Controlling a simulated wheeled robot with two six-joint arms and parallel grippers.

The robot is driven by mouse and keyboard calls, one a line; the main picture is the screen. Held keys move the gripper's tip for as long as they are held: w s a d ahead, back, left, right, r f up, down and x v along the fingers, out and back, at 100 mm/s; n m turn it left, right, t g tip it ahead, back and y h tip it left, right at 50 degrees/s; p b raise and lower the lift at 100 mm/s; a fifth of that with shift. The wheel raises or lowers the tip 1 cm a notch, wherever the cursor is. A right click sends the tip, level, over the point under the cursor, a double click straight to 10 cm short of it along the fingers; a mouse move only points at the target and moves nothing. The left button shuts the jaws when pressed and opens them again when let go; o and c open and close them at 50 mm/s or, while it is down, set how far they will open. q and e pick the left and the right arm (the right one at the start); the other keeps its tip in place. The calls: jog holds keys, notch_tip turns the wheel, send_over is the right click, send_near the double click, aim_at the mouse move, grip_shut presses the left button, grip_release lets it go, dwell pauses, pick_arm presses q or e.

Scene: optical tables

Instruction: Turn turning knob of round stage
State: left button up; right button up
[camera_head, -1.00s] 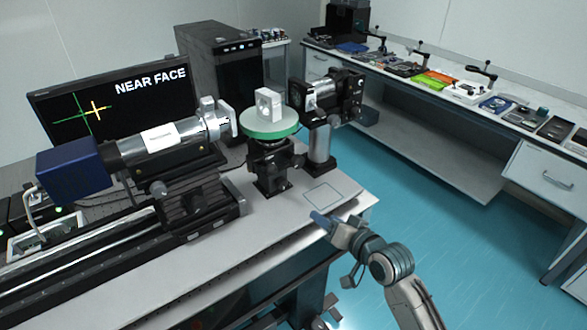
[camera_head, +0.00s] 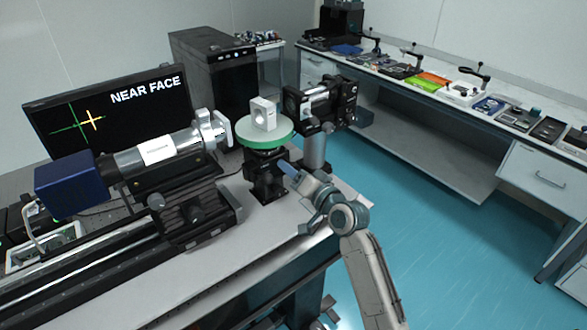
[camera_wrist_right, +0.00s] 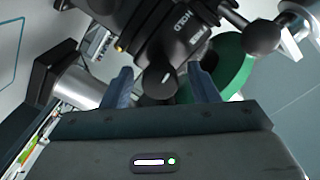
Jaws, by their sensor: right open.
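The round stage has a green disc (camera_head: 262,134) on a black mount (camera_head: 266,180), with a white block (camera_head: 263,113) on top. The disc also shows in the right wrist view (camera_wrist_right: 238,66). My right gripper (camera_head: 289,169) is close to the front right of the mount. In the right wrist view its two blue fingers stand apart, and a black knob (camera_wrist_right: 159,82) shows between them. I cannot tell whether the fingers touch the knob. In the head view the knob is not clear, with the gripper near it. My left gripper is not in view.
A silver tube with a blue camera (camera_head: 72,176) lies on a rail at left. A monitor (camera_head: 110,118) reads "NEAR FACE" with green and yellow crosses. A black optic on a post (camera_head: 314,150) stands just right of the stage. A side bench (camera_head: 520,160) holds several tools.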

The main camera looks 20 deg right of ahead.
jog(key=shift+w, duration=0.15)
jog(key=c, duration=1)
jog(key=shift+f+n+b, duration=0.25)
jog(key=shift+n+b, duration=0.75)
jog(key=shift+b, duration=0.2)
jog(key=shift+n+b, duration=0.3)
jog(key=shift+n, duration=0.1)
jog(key=shift+r+n, duration=0.15)
jog(key=shift+n, duration=0.25)
jog(key=o, duration=1)
